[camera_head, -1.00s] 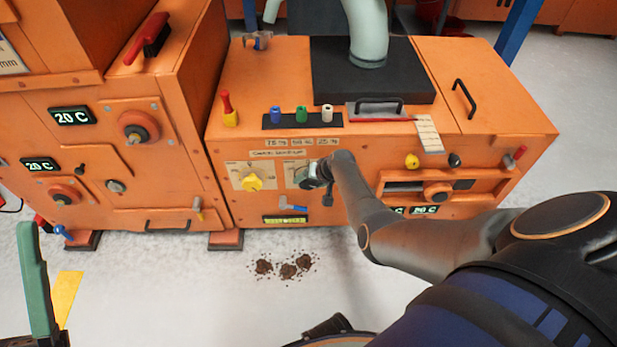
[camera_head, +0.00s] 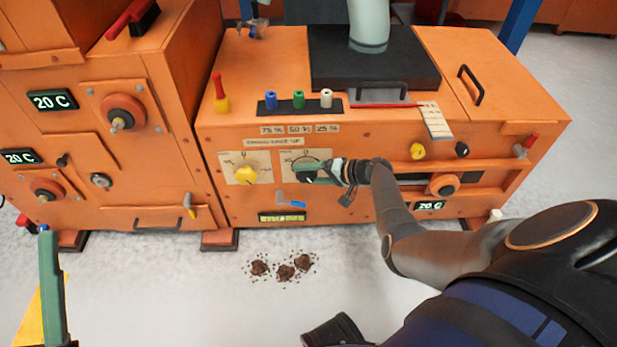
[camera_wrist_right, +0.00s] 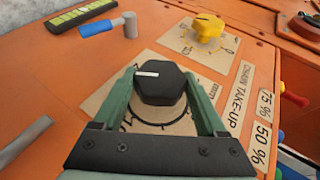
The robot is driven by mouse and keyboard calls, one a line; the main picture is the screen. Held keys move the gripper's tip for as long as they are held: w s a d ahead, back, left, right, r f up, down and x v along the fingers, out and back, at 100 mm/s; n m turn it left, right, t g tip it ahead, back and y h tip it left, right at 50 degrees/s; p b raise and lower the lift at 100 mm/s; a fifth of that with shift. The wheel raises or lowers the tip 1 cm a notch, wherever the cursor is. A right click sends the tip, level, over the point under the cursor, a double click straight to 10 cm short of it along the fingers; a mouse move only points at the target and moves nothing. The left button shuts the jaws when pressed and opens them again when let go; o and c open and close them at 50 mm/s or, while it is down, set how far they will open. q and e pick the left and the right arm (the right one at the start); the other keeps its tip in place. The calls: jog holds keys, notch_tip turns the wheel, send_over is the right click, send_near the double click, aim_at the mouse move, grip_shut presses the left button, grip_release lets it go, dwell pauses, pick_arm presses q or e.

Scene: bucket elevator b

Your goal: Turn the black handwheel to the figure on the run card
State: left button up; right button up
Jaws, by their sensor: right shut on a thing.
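The black handwheel (camera_wrist_right: 161,84) is a faceted knob with a white pointer line, on a pale dial plate (camera_wrist_right: 150,110). In the right wrist view its line points left, and the fingers hide part of the scale. My right gripper (camera_wrist_right: 160,80) has a green finger on each side of the handwheel and is shut on it. In the head view this gripper (camera_head: 316,171) covers most of the handwheel. A pale card (camera_head: 435,122) hangs over the top front edge; its writing is too small to read. One green finger of my left gripper (camera_head: 49,290) shows at the lower left.
A yellow knob (camera_head: 246,175) on its own dial is left of the handwheel. A blue-handled lever (camera_head: 291,203) and a lit green gauge (camera_head: 282,217) are below. Blue, green and white pegs (camera_head: 299,99) stand above. Dark crumbs (camera_head: 285,270) lie on the floor.

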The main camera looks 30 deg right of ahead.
dwell(0.4)
jog(key=o, duration=1.3)
pick_arm(q)
notch_tip(320, 180, up, 7)
jog(key=p, duration=0.6)
jog(key=shift+s+a+f+t, duration=0.15)
jog(key=shift+a+t, duration=0.15)
jog(key=shift+a, duration=0.15)
pick_arm(e)
jog(key=v, duration=1.2)
jog(key=shift+s, duration=0.25)
pick_arm(q)
jog(key=shift+n, duration=0.3)
